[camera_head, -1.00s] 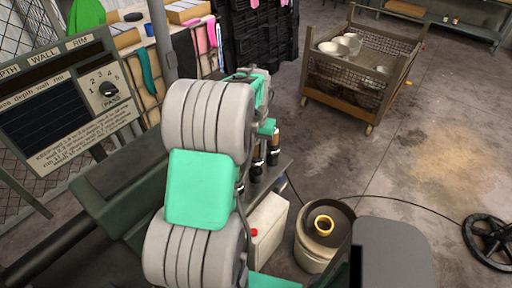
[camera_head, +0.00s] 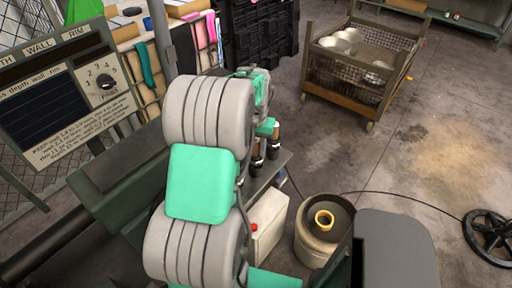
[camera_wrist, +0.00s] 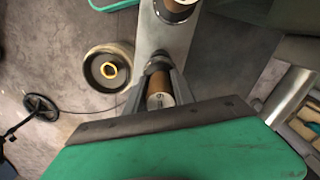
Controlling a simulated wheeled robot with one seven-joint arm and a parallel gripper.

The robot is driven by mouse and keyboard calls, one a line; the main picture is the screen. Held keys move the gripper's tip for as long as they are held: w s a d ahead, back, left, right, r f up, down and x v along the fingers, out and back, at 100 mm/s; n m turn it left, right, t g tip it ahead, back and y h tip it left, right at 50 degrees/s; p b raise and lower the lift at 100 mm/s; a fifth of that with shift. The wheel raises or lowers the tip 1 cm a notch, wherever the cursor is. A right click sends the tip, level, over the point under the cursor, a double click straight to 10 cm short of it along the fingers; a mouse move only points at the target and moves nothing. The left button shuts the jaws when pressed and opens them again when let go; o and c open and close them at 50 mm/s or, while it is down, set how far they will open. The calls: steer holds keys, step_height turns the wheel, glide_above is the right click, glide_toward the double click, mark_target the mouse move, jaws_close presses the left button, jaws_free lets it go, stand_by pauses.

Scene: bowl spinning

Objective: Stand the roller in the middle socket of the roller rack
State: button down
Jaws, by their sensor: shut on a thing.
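In the wrist view my gripper (camera_wrist: 160,75) is shut on a roller (camera_wrist: 160,98), brown with a pale end, between its two dark fingers. The roller's far part is hidden by the fingers. Beyond it, another brown roller with a pale end (camera_wrist: 178,6) stands at the top edge, over a grey metal shelf (camera_wrist: 168,36). In the head view, brown rollers with dark bands (camera_head: 272,150) show at the shelf (camera_head: 277,170), just right of my arm. My arm hides most of the rack, so its middle socket cannot be made out.
A wire-sided crate of bowls (camera_head: 350,98) is at the back. A gauge panel (camera_head: 60,95) stands left. A black handwheel (camera_head: 487,238) is far right.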

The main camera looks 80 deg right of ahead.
steer(key=c, duration=1)
jaws_free()
steer(key=shift+o, duration=0.2)
step_height(320, 180, up, 8)
steer(key=shift+f+b, duration=0.1)
steer(key=shift+b, duration=0.5)
steer(key=shift+s, duration=0.1)
